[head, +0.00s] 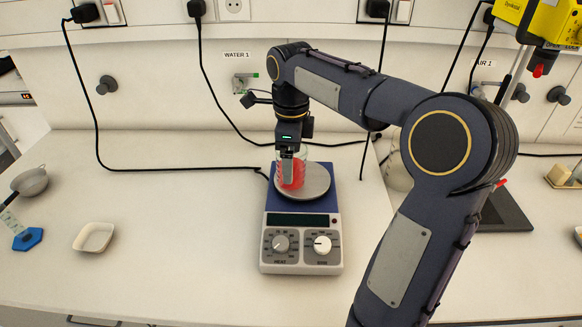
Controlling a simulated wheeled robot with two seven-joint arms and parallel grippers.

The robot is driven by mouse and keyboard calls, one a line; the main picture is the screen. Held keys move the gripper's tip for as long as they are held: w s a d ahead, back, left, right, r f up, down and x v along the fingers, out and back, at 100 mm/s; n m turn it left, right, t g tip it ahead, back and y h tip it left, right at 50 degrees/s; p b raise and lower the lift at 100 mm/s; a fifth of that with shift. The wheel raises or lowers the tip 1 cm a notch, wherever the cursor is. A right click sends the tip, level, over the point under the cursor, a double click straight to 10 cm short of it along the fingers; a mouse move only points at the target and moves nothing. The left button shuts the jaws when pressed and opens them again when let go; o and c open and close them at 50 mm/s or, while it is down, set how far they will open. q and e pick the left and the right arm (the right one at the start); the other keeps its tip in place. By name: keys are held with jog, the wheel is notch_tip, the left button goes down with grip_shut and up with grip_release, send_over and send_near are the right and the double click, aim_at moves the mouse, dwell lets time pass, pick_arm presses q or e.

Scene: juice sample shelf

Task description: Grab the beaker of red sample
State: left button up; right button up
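A glass beaker (299,173) with red liquid stands on the round plate (318,186) of a blue and white hotplate stirrer (302,256). My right arm reaches in from the right, and its gripper (288,172) points down at the beaker. One pale finger shows in front of the beaker's left part and hides some of it. The other finger is hidden, so I cannot tell whether the gripper is closed on the glass. My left gripper is not in view.
Black cables (185,169) run over the bench behind the stirrer. A white weighing dish (94,238), a blue hexagonal piece (27,239) and a strainer (30,182) lie at left. Glassware (396,173) and a dark flat device (505,211) are partly behind my arm.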

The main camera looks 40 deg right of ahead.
jog(key=shift+c, duration=0.5)
jog(key=c, duration=1.1)
jog(key=shift+r, duration=0.25)
